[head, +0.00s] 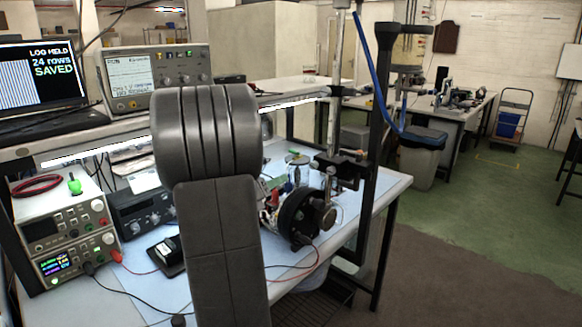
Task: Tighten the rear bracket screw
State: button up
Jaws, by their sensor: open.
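The rear bracket screw cannot be made out. A bench apparatus with a black round wheel (299,216) stands on the pale blue bench top, partly hidden behind my arm. A vertical metal rod (333,90) rises beside it, with dark clamps (340,160) holding it. A small clear vessel with a green and blue top (298,166) stands behind the wheel. A clear cylinder (411,48) with dark end caps is farther back at the upper right. My arm fills the middle of the view; my gripper does not show.
Stacked power supplies (70,235) with red and black leads stand at the left. A multimeter (168,254) lies near my arm. An oscilloscope (155,80) and monitor (45,85) sit on the shelf. A grey bin (420,160) stands beyond the bench. Floor at the right is open.

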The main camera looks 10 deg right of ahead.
aim_at(312, 167)
jog(key=p+x, duration=0.2)
jog(key=x, duration=1.1)
jog(key=shift+w+d+p, duration=0.1)
jog(key=shift+d+p, duration=0.25)
jog(key=shift+p, duration=0.05)
grip_shut()
